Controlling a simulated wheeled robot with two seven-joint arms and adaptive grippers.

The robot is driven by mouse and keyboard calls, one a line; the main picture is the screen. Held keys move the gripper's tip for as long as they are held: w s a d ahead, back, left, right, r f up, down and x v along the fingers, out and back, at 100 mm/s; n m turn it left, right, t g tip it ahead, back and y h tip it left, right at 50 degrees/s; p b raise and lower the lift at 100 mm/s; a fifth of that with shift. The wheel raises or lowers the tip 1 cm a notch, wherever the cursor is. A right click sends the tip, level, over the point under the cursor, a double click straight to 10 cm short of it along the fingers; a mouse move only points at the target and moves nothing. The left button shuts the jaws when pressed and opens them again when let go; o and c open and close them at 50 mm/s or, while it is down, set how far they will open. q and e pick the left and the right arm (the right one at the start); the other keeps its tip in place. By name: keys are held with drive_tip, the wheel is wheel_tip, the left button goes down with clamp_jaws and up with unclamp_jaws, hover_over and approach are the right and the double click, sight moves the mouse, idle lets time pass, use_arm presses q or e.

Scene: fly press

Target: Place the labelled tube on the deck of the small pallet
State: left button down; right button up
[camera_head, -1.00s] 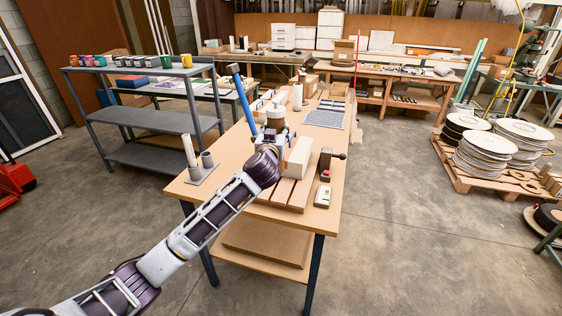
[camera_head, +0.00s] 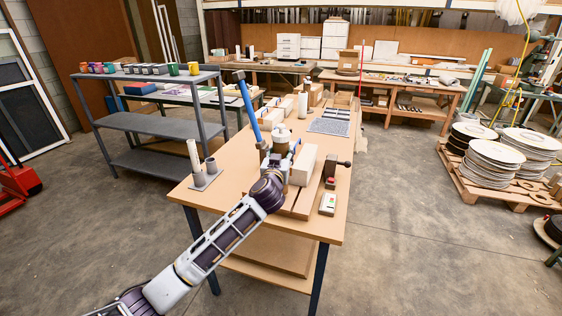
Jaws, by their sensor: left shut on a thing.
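My left gripper (camera_head: 281,160) is over the near part of the workbench, just left of a long white block. It is seen from behind, and its fingers are largely hidden by the wrist. A short beige cylinder with a pale top (camera_head: 280,143) stands upright at the gripper and appears held in it; it looks like the labelled tube, though no label can be read. The small pallet (camera_head: 304,204) is a low brown slatted deck at the bench's near end. My wrist covers its left part. My right gripper is out of view.
The white block (camera_head: 302,166) sits at the pallet. A slanted blue bar (camera_head: 249,108) rises behind the gripper. A grey stand with upright tubes (camera_head: 205,178) is left. A dark clamp-like tool (camera_head: 331,170) and a pale control box (camera_head: 328,204) are right.

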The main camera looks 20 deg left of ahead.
use_arm(q)
drive_tip(key=shift+f, duration=1.15)
drive_tip(key=c, duration=1.1)
unclamp_jaws()
drive_tip(key=shift+f, duration=0.15)
drive_tip(key=shift+c, duration=0.2)
drive_tip(key=o, duration=0.4)
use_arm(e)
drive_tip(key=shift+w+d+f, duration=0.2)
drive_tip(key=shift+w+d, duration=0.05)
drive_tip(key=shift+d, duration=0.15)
use_arm(q)
drive_tip(key=shift+b, duration=0.3)
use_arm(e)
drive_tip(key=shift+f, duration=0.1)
